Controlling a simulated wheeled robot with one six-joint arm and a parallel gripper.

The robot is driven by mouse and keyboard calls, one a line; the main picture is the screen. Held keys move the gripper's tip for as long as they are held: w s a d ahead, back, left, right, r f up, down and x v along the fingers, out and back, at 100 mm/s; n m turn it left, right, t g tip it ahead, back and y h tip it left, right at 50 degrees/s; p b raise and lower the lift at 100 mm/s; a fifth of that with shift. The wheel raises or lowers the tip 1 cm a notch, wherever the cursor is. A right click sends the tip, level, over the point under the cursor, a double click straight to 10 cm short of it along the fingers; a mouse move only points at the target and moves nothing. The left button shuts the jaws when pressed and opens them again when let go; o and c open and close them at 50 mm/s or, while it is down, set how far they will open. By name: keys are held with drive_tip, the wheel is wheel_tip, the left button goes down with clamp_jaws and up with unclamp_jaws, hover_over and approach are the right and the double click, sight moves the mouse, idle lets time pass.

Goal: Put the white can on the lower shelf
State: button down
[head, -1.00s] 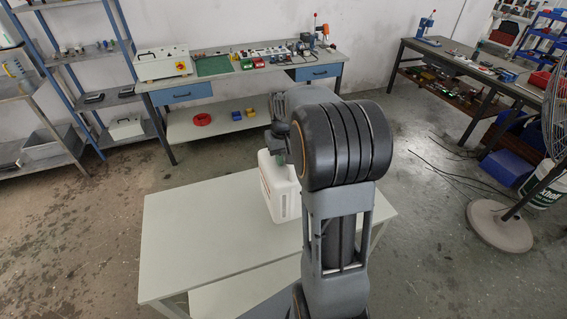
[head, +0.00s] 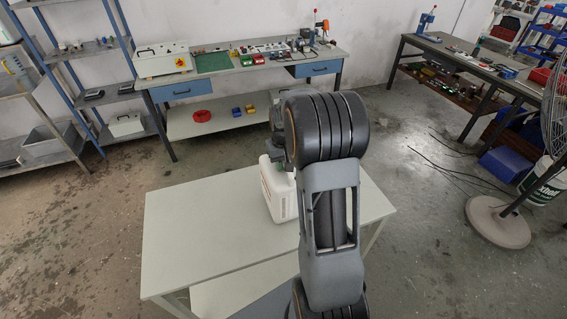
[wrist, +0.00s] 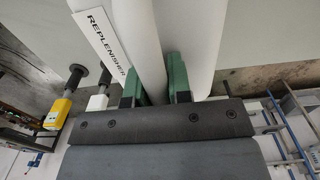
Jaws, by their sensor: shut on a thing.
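The white can (head: 279,192) is upright at the back part of the pale table, partly behind my arm. In the wrist view the white can (wrist: 205,40) fills the top middle, with a "REPLENISHER" label on its left. My gripper (wrist: 164,84) has its green fingers shut on the can's handle. In the head view my gripper (head: 273,156) is at the can's top, mostly hidden by my arm. I cannot tell whether the can's base touches the table. A lower shelf (head: 235,293) shows under the pale table; another lower shelf (head: 222,122) is under the back workbench.
The pale table (head: 195,225) is bare to the left of the can. The back workbench's lower shelf holds a red ring (head: 202,116) and small yellow and blue boxes (head: 243,110). A blue shelving unit (head: 95,70) stands at left, a fan (head: 500,220) at right.

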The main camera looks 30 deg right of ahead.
drive_tip(key=shift+f, duration=0.15)
drive_tip(key=c, duration=1)
unclamp_jaws()
drive_tip(key=shift+c, duration=0.2)
